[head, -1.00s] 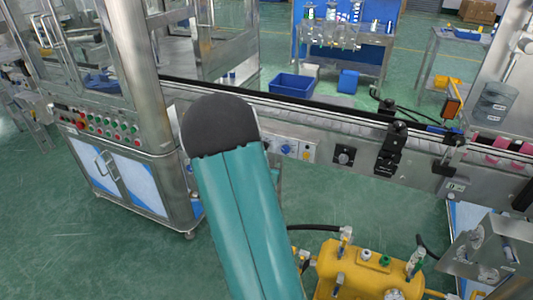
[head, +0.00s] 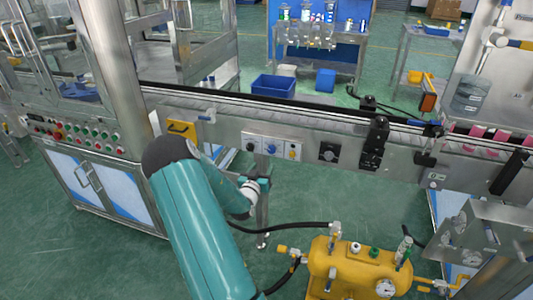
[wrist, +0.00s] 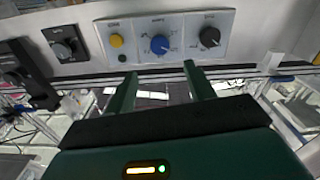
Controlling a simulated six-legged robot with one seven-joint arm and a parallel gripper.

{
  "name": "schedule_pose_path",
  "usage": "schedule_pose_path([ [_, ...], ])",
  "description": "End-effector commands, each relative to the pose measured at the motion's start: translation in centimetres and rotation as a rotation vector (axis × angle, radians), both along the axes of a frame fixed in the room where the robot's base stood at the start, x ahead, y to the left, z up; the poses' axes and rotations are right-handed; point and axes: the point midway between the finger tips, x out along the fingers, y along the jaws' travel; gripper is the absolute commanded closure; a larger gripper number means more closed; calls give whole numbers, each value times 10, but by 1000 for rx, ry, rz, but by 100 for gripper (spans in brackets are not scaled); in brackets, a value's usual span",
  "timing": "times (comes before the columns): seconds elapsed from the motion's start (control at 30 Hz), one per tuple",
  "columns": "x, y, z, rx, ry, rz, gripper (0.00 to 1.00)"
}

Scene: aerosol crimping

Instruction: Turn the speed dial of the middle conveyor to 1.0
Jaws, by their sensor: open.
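A pale control panel on the conveyor's side carries a black dial (head: 251,146), a blue dial (head: 271,148) and a yellow knob (head: 292,152). A separate black dial (head: 329,152) sits on a dark plate to their right. The wrist view shows them in reverse order: separate black dial (wrist: 63,43), yellow knob (wrist: 116,41), blue dial (wrist: 160,44), black dial (wrist: 210,37). Labels and settings are too small to read. My gripper (wrist: 159,72) is open and empty, its fingers apart from the panel and nearest the blue dial in the picture. It also shows below the panel (head: 265,183).
The conveyor (head: 300,109) runs across the head view. A yellow tank (head: 360,262) with hoses stands at the lower right. A black bracket (head: 375,143) sticks out right of the separate dial. A cabinet with buttons (head: 90,137) stands left.

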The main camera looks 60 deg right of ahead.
Motion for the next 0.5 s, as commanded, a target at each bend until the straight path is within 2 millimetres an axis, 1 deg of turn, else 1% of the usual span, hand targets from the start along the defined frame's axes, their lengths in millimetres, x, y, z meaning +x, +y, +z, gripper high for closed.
schedule_pose_path([
  [0.03,0,-11,0,-1,0,-3,46],
  [0.3,10,-63,0,0,0,-1,46],
  [0.4,14,-79,0,0,0,1,46],
  [0.5,18,-92,0,-1,-1,2,46],
])
